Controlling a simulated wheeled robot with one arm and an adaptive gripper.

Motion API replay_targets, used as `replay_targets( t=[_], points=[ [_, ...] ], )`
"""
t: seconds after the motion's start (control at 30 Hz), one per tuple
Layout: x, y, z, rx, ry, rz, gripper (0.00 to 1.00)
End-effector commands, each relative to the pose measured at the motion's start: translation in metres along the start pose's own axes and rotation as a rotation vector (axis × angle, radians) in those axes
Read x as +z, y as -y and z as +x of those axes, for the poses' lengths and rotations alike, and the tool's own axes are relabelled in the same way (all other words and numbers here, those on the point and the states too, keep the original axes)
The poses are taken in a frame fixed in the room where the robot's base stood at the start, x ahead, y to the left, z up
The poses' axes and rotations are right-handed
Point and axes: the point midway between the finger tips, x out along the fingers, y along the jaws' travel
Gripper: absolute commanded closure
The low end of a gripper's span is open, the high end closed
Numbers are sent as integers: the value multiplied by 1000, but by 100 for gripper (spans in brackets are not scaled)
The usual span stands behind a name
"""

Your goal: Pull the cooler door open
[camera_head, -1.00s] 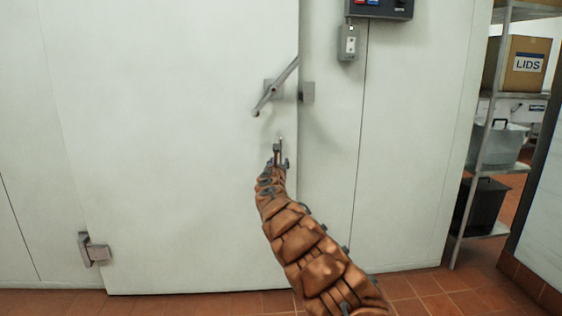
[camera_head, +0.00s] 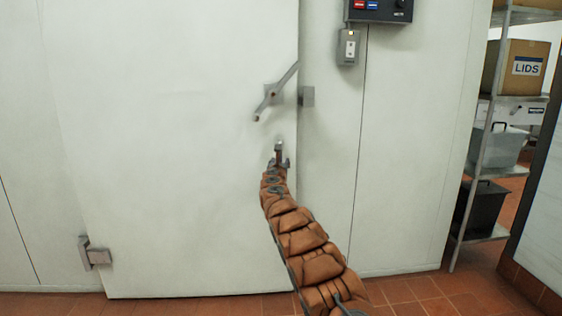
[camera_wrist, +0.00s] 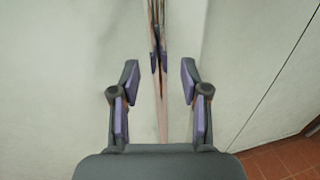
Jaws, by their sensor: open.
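The cooler door (camera_head: 170,170) is a large white panel that looks closed in its frame in the head view. Its grey lever handle (camera_head: 277,92) is tilted, upper end to the right, near the door's right edge. My gripper (camera_head: 278,157) is below the handle and apart from it, close to that edge. In the wrist view my gripper (camera_wrist: 157,75) is open, with its two fingers spread. A narrow shiny vertical strip (camera_wrist: 162,100) shows between the fingers, facing the white surface. I cannot tell whether anything touches it.
A grey latch plate (camera_head: 307,96) sits on the frame right of the handle. A hinge (camera_head: 95,253) is at the door's lower left. A switch box (camera_head: 348,46) is on the wall. A shelf rack (camera_head: 481,140) stands at right. Tiled floor (camera_head: 420,296) lies below.

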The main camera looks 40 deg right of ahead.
Motion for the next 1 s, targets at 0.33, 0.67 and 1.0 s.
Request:
replay_targets(
  t=[0.33,0.67,1.0],
  points=[
    [3,-2,17,3,2,4,55],
    [-1,0,22,-1,0,-1,55],
    [0,0,22,-1,0,-1,69]
  ],
)
